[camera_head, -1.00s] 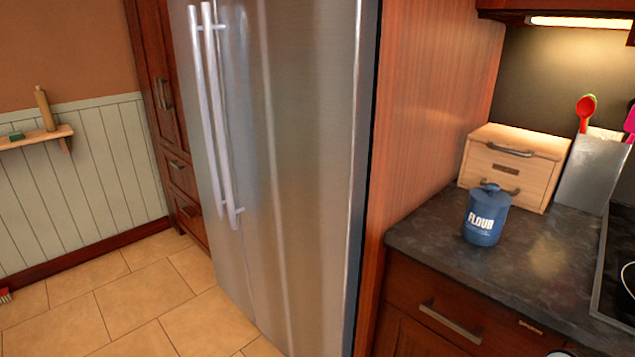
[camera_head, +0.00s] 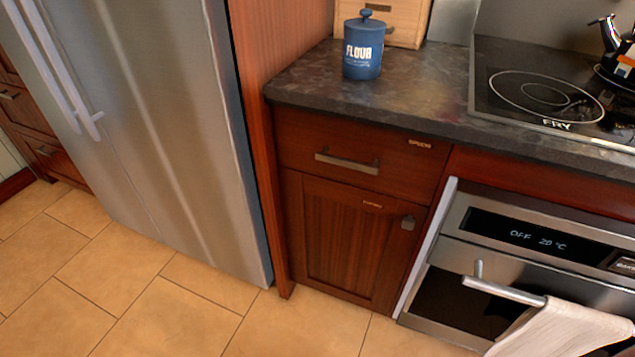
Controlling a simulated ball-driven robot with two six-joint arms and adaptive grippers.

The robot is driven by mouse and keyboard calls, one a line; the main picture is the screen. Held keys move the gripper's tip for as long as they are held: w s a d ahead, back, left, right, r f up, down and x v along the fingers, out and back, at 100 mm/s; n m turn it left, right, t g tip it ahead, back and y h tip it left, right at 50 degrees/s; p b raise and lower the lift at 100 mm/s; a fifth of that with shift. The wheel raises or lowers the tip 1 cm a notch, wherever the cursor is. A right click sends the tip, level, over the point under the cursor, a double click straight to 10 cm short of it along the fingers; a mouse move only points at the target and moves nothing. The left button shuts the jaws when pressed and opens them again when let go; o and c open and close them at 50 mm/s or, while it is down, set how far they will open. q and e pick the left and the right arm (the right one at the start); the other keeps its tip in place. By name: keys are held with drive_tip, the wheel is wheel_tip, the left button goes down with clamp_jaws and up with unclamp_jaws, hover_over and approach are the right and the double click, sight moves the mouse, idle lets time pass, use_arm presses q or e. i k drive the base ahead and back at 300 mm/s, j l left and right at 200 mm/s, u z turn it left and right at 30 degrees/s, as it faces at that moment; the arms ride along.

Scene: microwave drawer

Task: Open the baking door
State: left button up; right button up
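A dark red-brown wooden cabinet door (camera_head: 345,240) sits below the counter in the middle of the view. It is shut, with a small metal handle (camera_head: 407,223) at its upper right and a small label (camera_head: 372,204) too tiny to read for sure. Above it is a shut drawer (camera_head: 355,155) with a bar handle (camera_head: 347,163) and its own small label. An oven (camera_head: 530,260) stands to the right with its door shut and its display reading OFF 20 °C. I cannot tell from the labels which door is the baking door. Neither of my grippers is in view.
A cream towel (camera_head: 570,325) hangs on the oven's handle (camera_head: 505,290). A steel fridge (camera_head: 170,130) stands at the left. A blue flour jar (camera_head: 363,50) and a hob (camera_head: 550,95) are on the dark counter (camera_head: 420,95). The tiled floor (camera_head: 190,300) in front is clear.

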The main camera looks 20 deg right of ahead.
sight(355, 245)
drive_tip(key=z, duration=0.9)
